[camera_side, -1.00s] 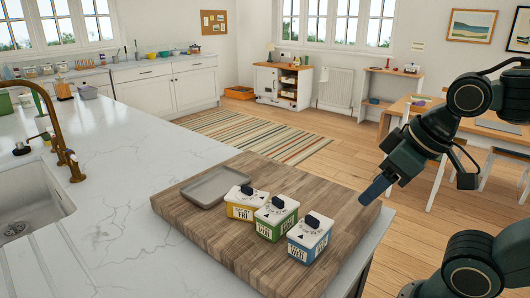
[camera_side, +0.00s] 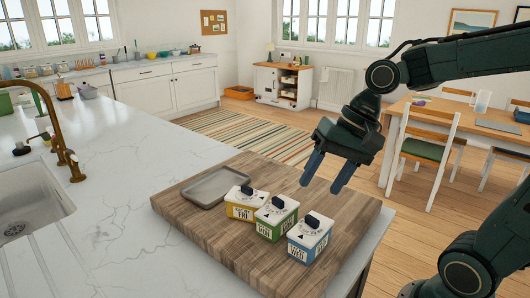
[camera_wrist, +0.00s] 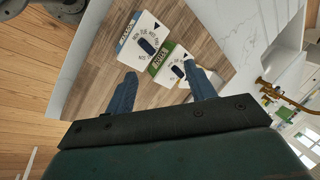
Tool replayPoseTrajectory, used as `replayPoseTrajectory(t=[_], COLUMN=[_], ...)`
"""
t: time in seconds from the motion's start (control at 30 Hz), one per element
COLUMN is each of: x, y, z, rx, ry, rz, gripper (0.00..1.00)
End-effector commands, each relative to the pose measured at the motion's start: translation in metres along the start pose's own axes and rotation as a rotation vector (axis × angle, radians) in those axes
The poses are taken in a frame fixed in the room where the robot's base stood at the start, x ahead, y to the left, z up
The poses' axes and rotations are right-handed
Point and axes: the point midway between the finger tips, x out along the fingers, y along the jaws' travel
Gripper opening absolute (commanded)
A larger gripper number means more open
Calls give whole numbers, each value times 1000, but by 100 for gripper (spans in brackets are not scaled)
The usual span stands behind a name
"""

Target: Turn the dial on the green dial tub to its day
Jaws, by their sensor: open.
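The green dial tub (camera_side: 277,223) stands between two other tubs on a wooden board. It has a white lid with a dark dial knob (camera_side: 278,202) and a front label that seems to read MON.
A yellow tub (camera_side: 240,211) marked FRI stands left of the green one, and a blue tub (camera_side: 308,248) marked WED stands right, both close by. A grey tray (camera_side: 205,190) lies at the board's back left. The wooden board (camera_side: 215,242) has free room in front.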

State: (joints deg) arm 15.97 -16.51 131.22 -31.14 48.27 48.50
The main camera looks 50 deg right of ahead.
Motion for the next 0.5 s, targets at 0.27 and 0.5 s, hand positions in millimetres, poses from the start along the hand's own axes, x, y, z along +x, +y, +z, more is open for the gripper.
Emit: replayPoseTrajectory(t=[0.27, 0.5], x=[20, 33], y=[-10, -9], z=[-33, -60], rx=[365, 680], ry=[-168, -333], rz=[-64, -105], gripper=[55, 55])
